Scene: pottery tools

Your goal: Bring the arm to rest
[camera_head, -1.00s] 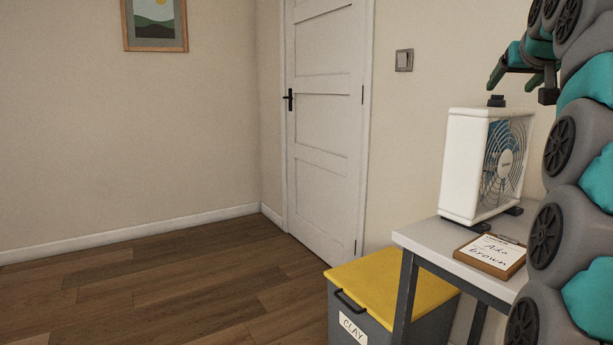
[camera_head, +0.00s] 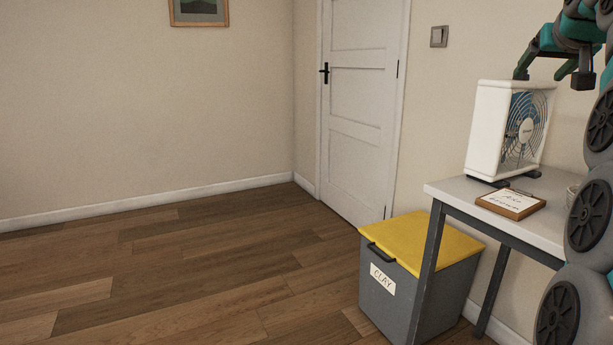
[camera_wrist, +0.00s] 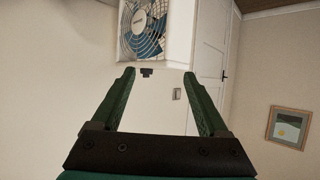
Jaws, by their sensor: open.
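My gripper (camera_head: 543,74) is open and empty at the upper right of the head view, with its teal fingers pointing down. It appears just over the top of the white box fan (camera_head: 487,130); I cannot tell how near it is in depth. In the wrist view my gripper (camera_wrist: 159,74) shows two green fingers spread apart with nothing between them. The fan (camera_wrist: 143,30) shows beyond the fingertips there, with a small black part at its edge. My arm runs down the right edge of the head view.
A white door (camera_head: 362,110) and light switch (camera_head: 439,36) are behind. The wooden floor (camera_head: 190,270) at left is clear.

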